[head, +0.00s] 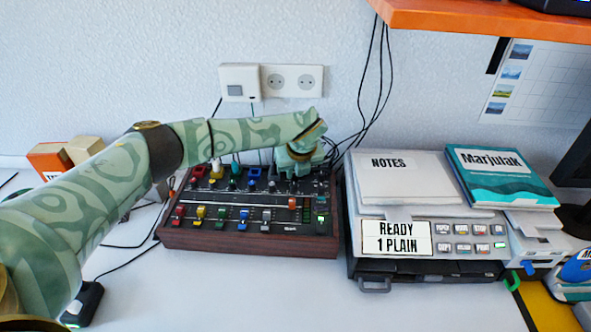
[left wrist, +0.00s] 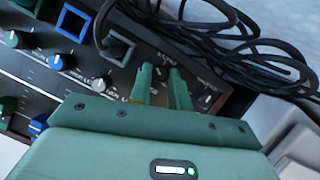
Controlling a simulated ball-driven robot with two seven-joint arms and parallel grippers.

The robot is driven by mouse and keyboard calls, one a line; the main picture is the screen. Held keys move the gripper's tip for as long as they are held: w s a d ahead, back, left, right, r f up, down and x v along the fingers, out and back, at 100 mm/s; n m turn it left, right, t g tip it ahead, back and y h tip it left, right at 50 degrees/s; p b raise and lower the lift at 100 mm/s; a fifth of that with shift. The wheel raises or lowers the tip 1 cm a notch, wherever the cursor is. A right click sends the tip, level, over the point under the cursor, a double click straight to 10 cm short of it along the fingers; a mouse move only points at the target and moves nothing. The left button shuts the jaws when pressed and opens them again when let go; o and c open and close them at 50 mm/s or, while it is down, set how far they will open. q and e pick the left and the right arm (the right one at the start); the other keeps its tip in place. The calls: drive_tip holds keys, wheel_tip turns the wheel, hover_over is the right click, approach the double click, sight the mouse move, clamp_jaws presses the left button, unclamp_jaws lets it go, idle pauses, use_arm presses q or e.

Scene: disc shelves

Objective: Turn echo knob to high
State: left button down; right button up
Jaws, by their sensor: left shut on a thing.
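The wood-framed mixer (head: 245,242) lies on the table with rows of coloured faders and knobs. My left gripper (head: 298,168) reaches down over its back right corner. In the left wrist view my two green fingertips (left wrist: 160,75) are shut on the echo knob, just by a small label that seems to read ECHO. The knob itself is mostly hidden between the fingers, so its pointer and setting cannot be read. My right gripper is not in view.
A grey machine (head: 440,238) with a notes stack (head: 400,180) and a teal book (head: 500,175) stands close right of the mixer. Black cables (left wrist: 225,30) run behind the mixer. An orange shelf (head: 480,18) hangs at upper right. The table front is clear.

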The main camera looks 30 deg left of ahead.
use_arm(q)
drive_tip(key=shift+s+r+m+t+p, duration=0.1)
drive_tip(key=shift+r+m+t+p, duration=0.15)
drive_tip(key=shift+m+p, duration=0.65)
drive_tip(key=m, duration=0.1)
drive_tip(key=m+h+p, duration=0.1)
drive_tip(key=shift+a+f+m+t, duration=0.1)
drive_tip(key=shift+a+m+t, duration=0.05)
drive_tip(key=shift+m+t, duration=0.15)
drive_tip(key=m+h+p, duration=0.1)
drive_tip(key=m, duration=0.2)
drive_tip(key=shift+a+f+h, duration=0.1)
drive_tip(key=shift+h, duration=0.2)
drive_tip(key=shift+m+h+p, duration=0.3)
drive_tip(key=shift+m, duration=0.4)
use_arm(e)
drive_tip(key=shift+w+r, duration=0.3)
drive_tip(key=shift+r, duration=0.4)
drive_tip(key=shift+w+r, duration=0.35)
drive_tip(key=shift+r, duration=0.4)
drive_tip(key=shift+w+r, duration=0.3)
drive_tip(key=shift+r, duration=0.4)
use_arm(q)
drive_tip(key=c, duration=1.6)
unclamp_jaws()
